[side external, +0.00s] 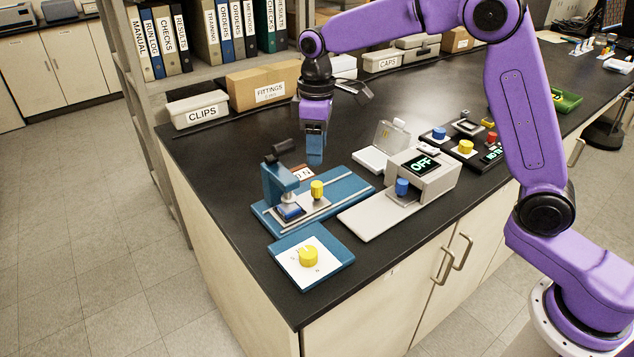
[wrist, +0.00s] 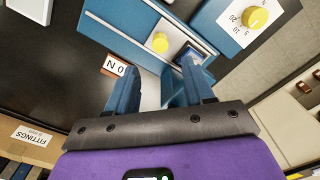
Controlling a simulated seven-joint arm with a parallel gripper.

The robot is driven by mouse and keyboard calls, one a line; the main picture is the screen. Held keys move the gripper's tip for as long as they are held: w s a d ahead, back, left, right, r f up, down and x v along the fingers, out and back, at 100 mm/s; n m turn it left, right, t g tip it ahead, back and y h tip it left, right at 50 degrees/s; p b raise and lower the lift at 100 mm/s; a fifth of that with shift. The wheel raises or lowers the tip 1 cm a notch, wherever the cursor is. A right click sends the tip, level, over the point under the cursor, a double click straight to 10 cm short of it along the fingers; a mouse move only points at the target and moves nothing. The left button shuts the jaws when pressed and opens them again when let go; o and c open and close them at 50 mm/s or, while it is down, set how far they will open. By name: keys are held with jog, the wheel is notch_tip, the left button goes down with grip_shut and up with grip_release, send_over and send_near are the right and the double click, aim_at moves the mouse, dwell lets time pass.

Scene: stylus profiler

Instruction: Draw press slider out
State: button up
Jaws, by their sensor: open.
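The press is a blue base (side external: 345,182) with pale rails and a blue upright (side external: 274,184) with a dark handle at its left end. The slider is a light plate on the rails with a yellow knob (side external: 317,190); its left part, with a dark blue pad, sits beneath the upright. The knob also shows in the wrist view (wrist: 159,42). My gripper (side external: 315,158) is open and empty, pointing down above and behind the press. In the wrist view its two blue fingers (wrist: 160,72) stand apart, with the knob beyond their tips and not between them.
A blue dial box (side external: 342,261) with a yellow knob is in front of the press. A grey unit reading OFF (side external: 440,180) with a blue knob stands to the right. A small sign (wrist: 114,66) lies behind the press. CLIPS (side external: 197,110) and FITTINGS (side external: 262,85) boxes are at the back.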

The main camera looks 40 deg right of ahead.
aim_at(317, 184)
notch_tip(317, 184, down, 10)
jog(key=shift+r, duration=0.15)
dwell(0.3)
